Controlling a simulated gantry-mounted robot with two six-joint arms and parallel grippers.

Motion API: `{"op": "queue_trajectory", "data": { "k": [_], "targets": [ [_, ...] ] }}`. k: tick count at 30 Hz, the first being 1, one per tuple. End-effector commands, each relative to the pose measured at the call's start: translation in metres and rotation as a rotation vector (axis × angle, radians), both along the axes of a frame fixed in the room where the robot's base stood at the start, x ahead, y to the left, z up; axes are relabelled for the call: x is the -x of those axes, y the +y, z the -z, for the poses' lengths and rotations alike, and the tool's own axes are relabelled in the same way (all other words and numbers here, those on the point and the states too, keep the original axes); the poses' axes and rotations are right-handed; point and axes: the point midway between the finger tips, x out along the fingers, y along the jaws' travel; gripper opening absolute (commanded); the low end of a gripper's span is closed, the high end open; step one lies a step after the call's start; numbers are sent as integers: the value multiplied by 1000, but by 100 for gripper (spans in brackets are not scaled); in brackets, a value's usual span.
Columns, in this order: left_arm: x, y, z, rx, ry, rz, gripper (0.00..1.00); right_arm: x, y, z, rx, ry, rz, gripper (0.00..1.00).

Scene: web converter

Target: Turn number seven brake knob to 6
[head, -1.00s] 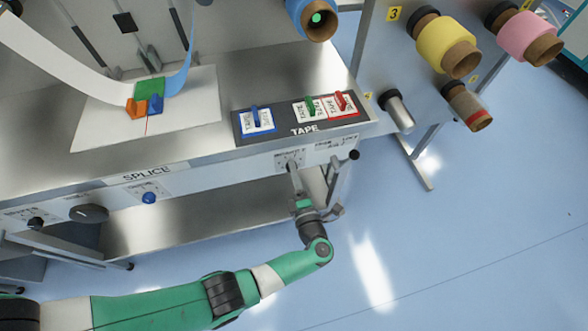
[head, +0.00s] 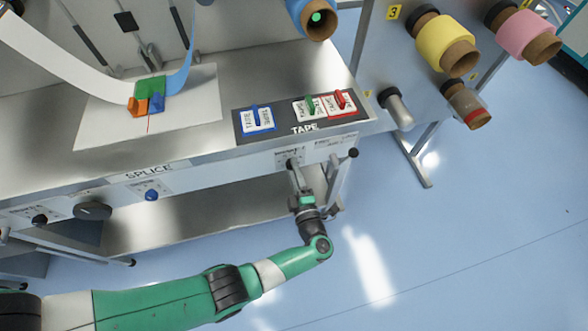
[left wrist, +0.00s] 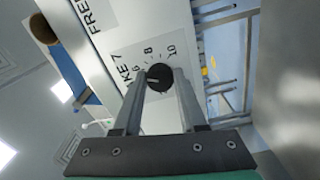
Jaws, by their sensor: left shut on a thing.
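The brake 7 knob (left wrist: 158,78) is a small black round knob on the pale front panel, with a light pointer mark. Its printed label (left wrist: 131,70) shows part of the word BRAKE 7 and the scale numbers 6, 8 and 10 around it. I cannot tell exactly which number the pointer meets. My left gripper (left wrist: 160,82) is shut on the knob, one finger on each side. In the head view my left gripper (head: 294,168) reaches up to the panel edge below the TAPE plate, and its fingertips largely hide the knob. My right gripper is not in view.
A black knob (head: 353,153) sticks out at the panel's right end. A blue knob (head: 152,195) and a large dark knob (head: 93,211) are farther left. The TAPE plate (head: 280,130) with switches lies above. Blue floor (head: 450,230) is open to the right.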

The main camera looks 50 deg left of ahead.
Motion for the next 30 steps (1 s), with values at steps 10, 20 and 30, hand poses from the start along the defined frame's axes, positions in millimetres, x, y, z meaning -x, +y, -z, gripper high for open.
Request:
{"op": "queue_trajectory", "data": {
  "k": [10, 20, 30],
  "targets": [
    [0, 0, 0, 0, -1, 0, 71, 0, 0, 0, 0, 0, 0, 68],
    [7, -15, -1, 1, 0, 4, 71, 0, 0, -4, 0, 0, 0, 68],
    [45, -82, -1, 0, -1, 4, 71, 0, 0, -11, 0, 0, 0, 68]
  ]
}}
